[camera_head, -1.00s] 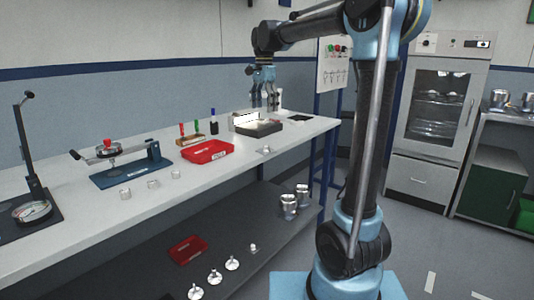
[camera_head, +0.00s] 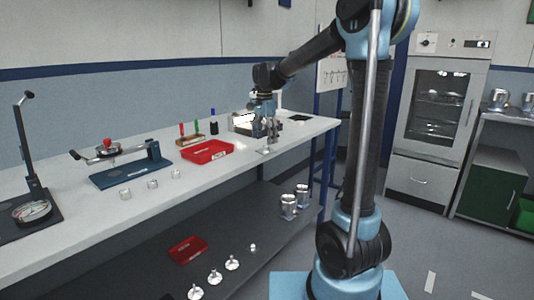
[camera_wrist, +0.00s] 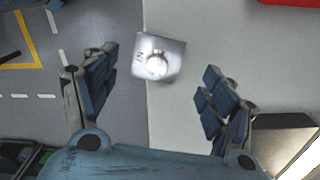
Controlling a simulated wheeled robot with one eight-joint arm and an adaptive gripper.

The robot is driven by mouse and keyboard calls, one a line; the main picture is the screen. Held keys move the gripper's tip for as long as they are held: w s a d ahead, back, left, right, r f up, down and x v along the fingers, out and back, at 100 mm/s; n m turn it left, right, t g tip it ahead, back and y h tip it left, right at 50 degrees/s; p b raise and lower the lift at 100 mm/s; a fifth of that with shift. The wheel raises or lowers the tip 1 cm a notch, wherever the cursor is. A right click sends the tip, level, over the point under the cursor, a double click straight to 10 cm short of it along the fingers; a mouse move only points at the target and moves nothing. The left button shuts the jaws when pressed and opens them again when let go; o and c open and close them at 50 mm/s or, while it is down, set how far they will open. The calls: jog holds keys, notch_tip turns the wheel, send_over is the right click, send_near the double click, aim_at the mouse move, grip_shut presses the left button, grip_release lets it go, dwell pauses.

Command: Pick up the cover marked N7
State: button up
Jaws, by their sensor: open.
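A small square metal cover with a round raised knob (camera_wrist: 158,59) lies at the bench's front edge. In the wrist view its left part reaches past the edge line. Dark marking on its left side includes an N; the rest is hard to read. The cover also shows in the head view (camera_head: 265,152), below my gripper. My gripper (camera_head: 269,145) points down above the bench front. In the wrist view my gripper (camera_wrist: 162,72) is open and empty, with one finger on each side of the cover.
A red tray (camera_head: 226,147) stands left of the gripper on the bench (camera_head: 70,218). Small metal parts (camera_head: 153,184) sit further left. A box-like fixture (camera_head: 240,122) is behind the gripper. Several knobbed metal parts (camera_head: 215,276) lie on the lower shelf.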

aim_at(265, 146)
jog(key=shift+s+d+f, duration=0.1)
jog(key=shift+s+f, duration=0.05)
jog(key=shift+f, duration=2)
jog(key=c, duration=1.5)
